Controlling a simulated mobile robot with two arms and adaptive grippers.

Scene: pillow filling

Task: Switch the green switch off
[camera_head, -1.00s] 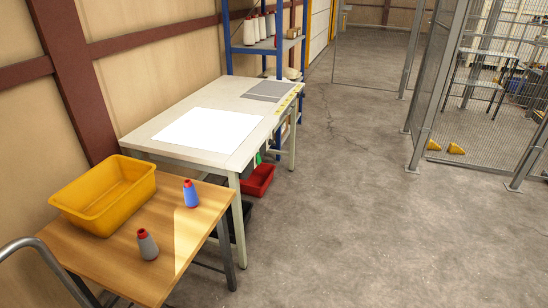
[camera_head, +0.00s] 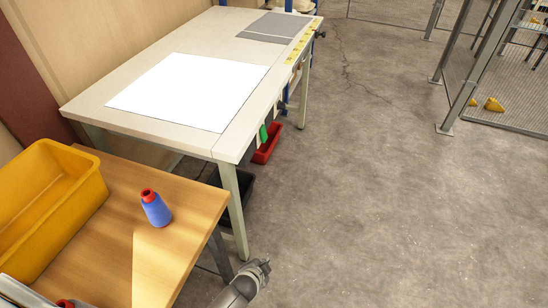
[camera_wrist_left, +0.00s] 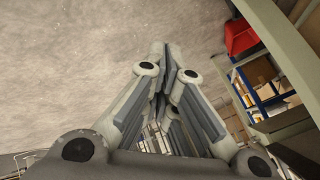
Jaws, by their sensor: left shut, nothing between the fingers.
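A small green switch (camera_head: 263,133) shows under the right edge of the white worktable (camera_head: 190,128), above a red bin. It is small and its on or off position cannot be made out. My left gripper (camera_head: 262,266) is at the bottom middle of the head view, to the right of the wooden table and well short of the switch. In the left wrist view the left gripper (camera_wrist_left: 167,52) has its fingers together with nothing between them. I cannot make out the switch in that view. My right gripper is not in view.
The red bin (camera_head: 266,147) also shows in the left wrist view (camera_wrist_left: 240,36). The concrete floor on the right is clear up to a mesh fence (camera_head: 500,100).

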